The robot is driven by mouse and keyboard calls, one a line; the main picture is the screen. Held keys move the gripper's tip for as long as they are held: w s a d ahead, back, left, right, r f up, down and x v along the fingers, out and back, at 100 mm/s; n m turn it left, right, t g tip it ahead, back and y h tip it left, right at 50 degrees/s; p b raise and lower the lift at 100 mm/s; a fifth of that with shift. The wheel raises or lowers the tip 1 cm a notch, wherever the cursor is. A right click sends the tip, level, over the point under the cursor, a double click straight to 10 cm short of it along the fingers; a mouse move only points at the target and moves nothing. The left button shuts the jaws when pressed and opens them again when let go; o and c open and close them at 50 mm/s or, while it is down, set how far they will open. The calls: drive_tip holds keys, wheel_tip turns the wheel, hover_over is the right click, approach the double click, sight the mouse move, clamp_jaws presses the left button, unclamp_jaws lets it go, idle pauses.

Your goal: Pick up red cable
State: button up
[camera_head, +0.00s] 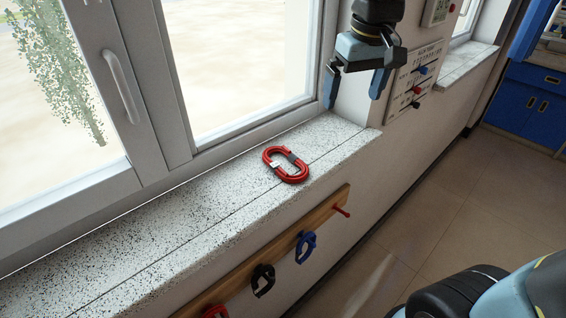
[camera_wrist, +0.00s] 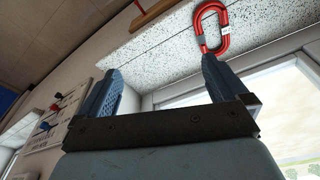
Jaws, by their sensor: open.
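The red cable (camera_head: 285,165) is a coiled loop with dark and white bands, lying flat on the speckled windowsill (camera_head: 200,205) near its right end. It also shows at the top of the wrist view (camera_wrist: 207,30), beyond the tip of one finger. My gripper (camera_head: 354,88) is open and empty, with its blue fingers apart. It hangs above and to the right of the cable in the head view, clear of it. In the wrist view the two fingers of my gripper (camera_wrist: 170,85) frame a gap with nothing in it.
A window with a handle (camera_head: 122,87) stands behind the sill. Below the sill, a wooden rail (camera_head: 270,262) carries a blue loop (camera_head: 306,246), a black loop (camera_head: 262,280) and a red one. A panel with coloured knobs (camera_head: 415,75) is on the wall right of my gripper.

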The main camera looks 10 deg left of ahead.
drive_tip(key=a+f+n+g, duration=0.2)
drive_tip(key=a+f+n, duration=0.15)
drive_tip(key=a, duration=0.95)
approach(285, 166)
drive_tip(key=shift+m+h, duration=0.25)
drive_tip(key=shift+h, duration=0.15)
drive_tip(key=f, duration=0.7)
drive_tip(key=shift+s+a, duration=0.1)
drive_tip(key=shift+a, duration=0.3)
drive_tip(key=shift+r, duration=0.1)
drive_tip(key=shift+c, duration=0.3)
drive_tip(key=c, duration=1)
drive_tip(key=shift+o, duration=0.2)
drive_tip(key=shift+r, duration=0.1)
